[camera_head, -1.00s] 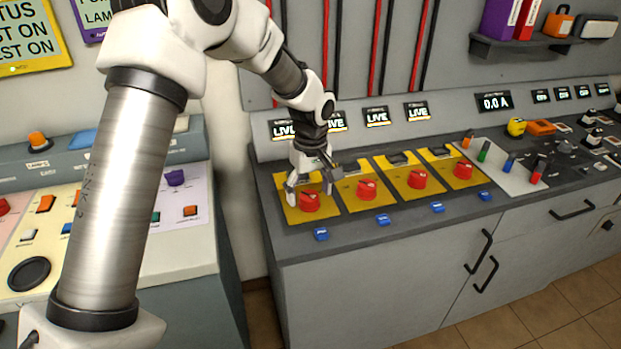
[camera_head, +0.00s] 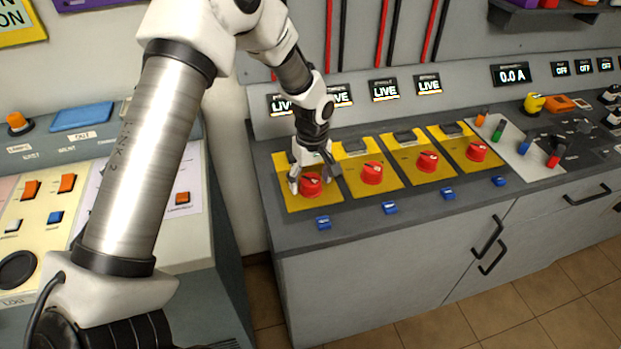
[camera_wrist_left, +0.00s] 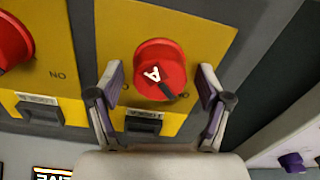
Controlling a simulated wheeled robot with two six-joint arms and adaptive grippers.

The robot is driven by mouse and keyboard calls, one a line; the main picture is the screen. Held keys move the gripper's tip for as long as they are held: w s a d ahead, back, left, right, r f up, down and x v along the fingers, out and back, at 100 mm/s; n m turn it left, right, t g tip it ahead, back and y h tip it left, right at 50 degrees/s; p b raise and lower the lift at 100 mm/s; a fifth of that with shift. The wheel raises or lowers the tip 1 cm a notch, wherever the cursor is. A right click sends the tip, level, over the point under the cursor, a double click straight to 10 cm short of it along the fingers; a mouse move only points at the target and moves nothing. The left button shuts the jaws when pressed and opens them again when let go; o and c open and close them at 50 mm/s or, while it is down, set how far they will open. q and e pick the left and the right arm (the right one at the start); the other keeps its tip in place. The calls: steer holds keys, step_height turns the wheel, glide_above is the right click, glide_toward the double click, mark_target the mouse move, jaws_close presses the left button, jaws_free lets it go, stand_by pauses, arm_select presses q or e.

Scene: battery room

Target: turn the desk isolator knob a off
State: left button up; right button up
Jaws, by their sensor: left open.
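The desk isolator knob a (camera_head: 311,184) is a red round knob on the leftmost yellow plate (camera_head: 326,200) of the desk. In the left wrist view the red knob (camera_wrist_left: 158,66) carries a white letter A and a black pointer mark slanting to the lower right. My left gripper (camera_head: 314,180) is over this knob from above. In the left wrist view my left gripper (camera_wrist_left: 158,82) is open, one finger on each side of the knob, with gaps to it. The display above this plate is partly hidden by my arm. My right gripper is not in view.
More red knobs on yellow plates (camera_head: 373,172) stand to the right, each with a blue tag (camera_head: 390,208) at the desk's front edge. Displays reading LIVE (camera_head: 384,90) are behind. A separate console (camera_head: 190,235) with buttons stands at left, beyond a gap.

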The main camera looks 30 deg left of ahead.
arm_select(q)
steer(key=c, duration=1.2)
steer(key=shift+o, duration=0.2)
steer(key=m+p, duration=0.3)
steer(key=m, duration=0.1)
steer(key=shift+r, duration=0.15)
steer(key=m+p, duration=0.2)
steer(key=m, duration=0.2)
steer(key=shift+m, duration=0.4)
steer(key=m+p, duration=0.1)
steer(key=m, duration=0.3)
steer(key=shift+d+p, duration=0.1)
steer(key=shift+p, duration=0.2)
steer(key=m, duration=0.3)
steer(key=m+p, duration=0.1)
steer(key=m, duration=0.1)
steer(key=shift+s+f+t, duration=0.15)
steer(key=shift+f+t, duration=0.1)
steer(key=shift+t, duration=0.05)
